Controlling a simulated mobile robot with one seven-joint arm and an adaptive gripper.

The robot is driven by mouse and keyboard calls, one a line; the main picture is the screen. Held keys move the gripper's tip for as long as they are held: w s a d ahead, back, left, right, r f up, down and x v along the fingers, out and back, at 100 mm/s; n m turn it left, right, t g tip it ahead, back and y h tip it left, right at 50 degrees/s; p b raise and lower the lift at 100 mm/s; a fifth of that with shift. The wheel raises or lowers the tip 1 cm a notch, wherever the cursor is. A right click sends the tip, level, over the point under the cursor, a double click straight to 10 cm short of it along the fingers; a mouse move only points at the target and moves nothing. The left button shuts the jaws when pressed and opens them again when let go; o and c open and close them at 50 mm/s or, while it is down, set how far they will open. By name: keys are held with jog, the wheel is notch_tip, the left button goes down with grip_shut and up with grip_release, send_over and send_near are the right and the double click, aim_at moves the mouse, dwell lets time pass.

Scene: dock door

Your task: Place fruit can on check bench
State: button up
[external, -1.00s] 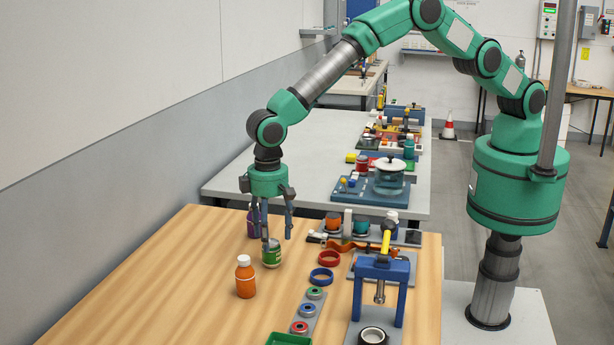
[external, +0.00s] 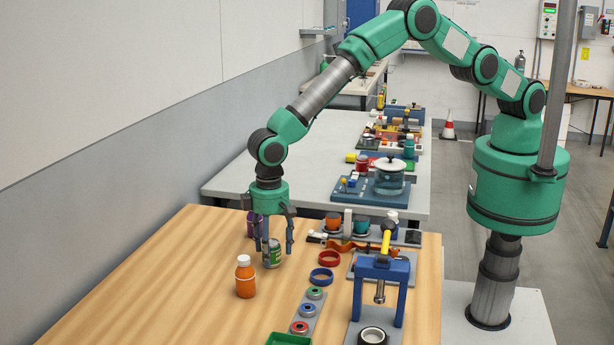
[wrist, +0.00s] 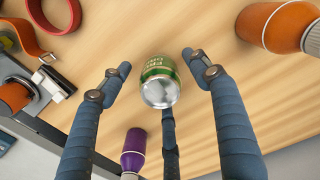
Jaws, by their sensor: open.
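The fruit can (external: 272,251), green with a silver lid, stands upright on the wooden bench (external: 190,270). In the wrist view the can (wrist: 160,80) lies between my spread fingers, with its lid facing the camera. My gripper (external: 274,246) points down over it, fingers open around the can at about its height. In the wrist view the fingertips (wrist: 155,70) show a gap on both sides of the can, and a third finger ends at its near edge. I cannot tell which surface is the check bench.
An orange bottle (external: 245,276) stands in front of the can, and a purple bottle (external: 255,225) stands behind it. Red (external: 329,258) and blue (external: 321,276) rings and a blue press (external: 381,285) lie to the right. A grey table (external: 250,170) stands behind.

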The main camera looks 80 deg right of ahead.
aim_at(271, 242)
jog(key=shift+f, duration=0.65)
jog(key=shift+c, duration=0.2)
jog(key=c, duration=1.4)
jog(key=shift+c, duration=0.2)
jog(key=shift+r, duration=0.1)
jog(key=shift+r, duration=4.95)
